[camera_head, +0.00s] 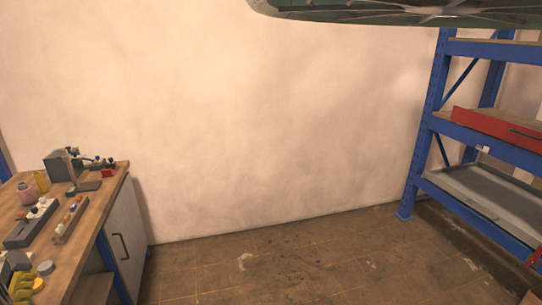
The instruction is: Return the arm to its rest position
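Neither my arm nor my gripper shows in the head camera view. Whether the gripper is open or shut, and where the arm is, cannot be seen from here.
A wooden-topped workbench (93,204) with several small tools and parts stands at the left. A blue shelving rack (431,115) with a red box (497,131) and a grey tray (485,193) stands at the right. A dark green round object (410,14) hangs at the top. The brown floor (290,262) between is clear.

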